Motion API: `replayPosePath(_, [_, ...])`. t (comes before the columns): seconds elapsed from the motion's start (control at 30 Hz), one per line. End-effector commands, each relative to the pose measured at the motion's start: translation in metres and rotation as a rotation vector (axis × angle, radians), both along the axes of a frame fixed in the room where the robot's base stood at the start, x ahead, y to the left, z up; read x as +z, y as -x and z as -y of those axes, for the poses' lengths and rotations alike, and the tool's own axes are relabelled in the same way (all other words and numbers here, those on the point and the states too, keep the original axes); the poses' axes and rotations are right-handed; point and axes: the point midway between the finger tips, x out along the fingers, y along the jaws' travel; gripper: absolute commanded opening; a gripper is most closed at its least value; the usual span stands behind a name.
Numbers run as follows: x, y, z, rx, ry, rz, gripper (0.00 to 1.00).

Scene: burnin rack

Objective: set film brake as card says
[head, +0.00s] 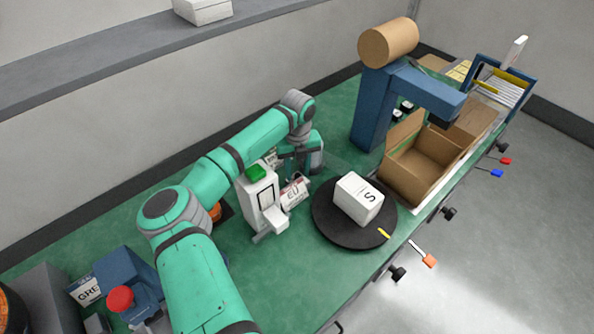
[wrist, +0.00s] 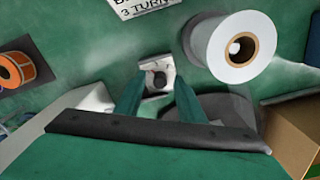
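The wrist view shows a white card (wrist: 143,6) at the top edge, cut off, with "3 TURN" readable. Below it is a small pale block with a dark round knob (wrist: 157,80), probably the film brake. A white film roll (wrist: 218,50) stands to its right. My gripper (wrist: 158,84) is open, its two teal fingers apart with the knob showing between their tips; whether they touch it I cannot tell. In the head view my gripper (head: 303,155) is at the back of the table, behind the white label machine, and its fingertips, the brake and the roll are hidden or unclear.
A white machine with a green top (head: 259,190) stands close in front of my gripper. A black turntable (head: 325,222) carries a white box marked S (head: 358,199). An open carton (head: 415,180) and a blue arch (head: 372,110) are to the right. An orange label roll (wrist: 14,70) lies left.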

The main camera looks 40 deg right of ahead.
Motion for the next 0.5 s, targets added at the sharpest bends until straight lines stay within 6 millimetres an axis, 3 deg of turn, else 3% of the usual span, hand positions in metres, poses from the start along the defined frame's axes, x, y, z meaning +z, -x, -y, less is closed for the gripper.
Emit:
replayPosePath(0.17, [0.01, 0.0, 0.0, -0.001, 0.0, 0.001, 0.36])
replayPosePath(0.5, [0.07, 0.0, 0.001, -0.001, 0.001, 0.003, 0.36])
